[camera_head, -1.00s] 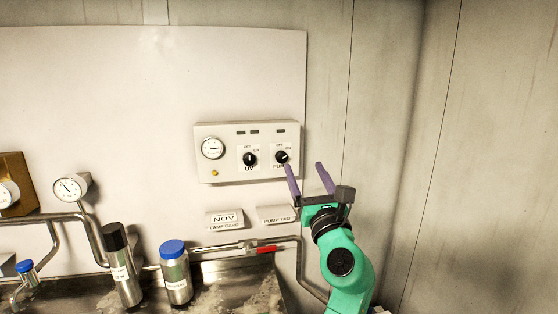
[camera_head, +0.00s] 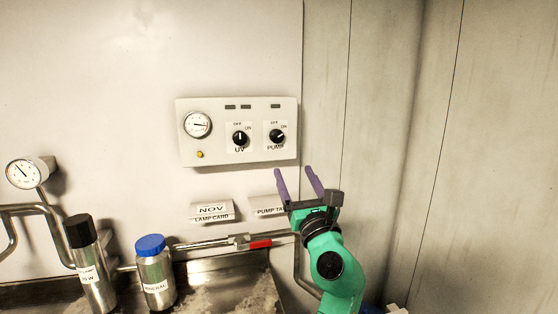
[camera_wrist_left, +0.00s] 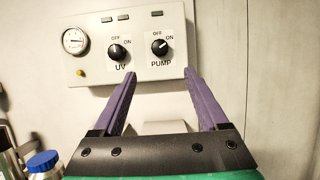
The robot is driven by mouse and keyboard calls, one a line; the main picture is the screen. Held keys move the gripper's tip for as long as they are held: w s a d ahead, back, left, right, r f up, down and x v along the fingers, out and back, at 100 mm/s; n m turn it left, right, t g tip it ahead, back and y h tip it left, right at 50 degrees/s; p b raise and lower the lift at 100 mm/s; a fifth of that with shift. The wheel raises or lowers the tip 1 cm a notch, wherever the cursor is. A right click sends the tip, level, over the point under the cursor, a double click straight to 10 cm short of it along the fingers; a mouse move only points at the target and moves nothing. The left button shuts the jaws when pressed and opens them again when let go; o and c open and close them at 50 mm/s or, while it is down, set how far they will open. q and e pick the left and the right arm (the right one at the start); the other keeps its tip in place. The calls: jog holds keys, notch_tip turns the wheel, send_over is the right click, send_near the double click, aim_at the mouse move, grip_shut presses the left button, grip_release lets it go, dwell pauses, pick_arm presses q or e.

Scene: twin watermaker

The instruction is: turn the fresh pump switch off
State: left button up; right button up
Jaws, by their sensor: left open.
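The pump switch (camera_head: 277,136) is a black knob marked PUMP, OFF and ON, on the right of a white wall panel (camera_head: 188,151). In the left wrist view, the pump switch (camera_wrist_left: 160,47) has its white pointer turned up and right toward ON. My left gripper (camera_head: 294,170) is open and empty, its purple fingers pointing up just under the panel's lower right corner in the head view. In the left wrist view, the open fingers of my left gripper (camera_wrist_left: 159,73) frame the space just below the pump knob. My right gripper is not in view.
A similar UV knob (camera_head: 240,138) and a gauge (camera_head: 198,124) sit left of the pump switch. Below are a lamp card holder (camera_head: 212,211), a pump tag holder (camera_head: 268,208), a red-handled valve (camera_head: 260,243) and two bottles. The wall to the right is clear.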

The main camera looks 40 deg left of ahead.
aim_at(278, 139)
pick_arm(q)
jog(key=p+x, duration=0.5)
jog(key=x, duration=0.9)
jog(key=shift+w+a+f, duration=0.1)
jog(key=shift+a, duration=0.05)
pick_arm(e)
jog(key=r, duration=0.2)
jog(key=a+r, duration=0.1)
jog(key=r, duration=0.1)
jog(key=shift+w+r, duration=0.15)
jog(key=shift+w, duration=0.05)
pick_arm(q)
jog(key=shift+c, duration=0.9)
grip_shut()
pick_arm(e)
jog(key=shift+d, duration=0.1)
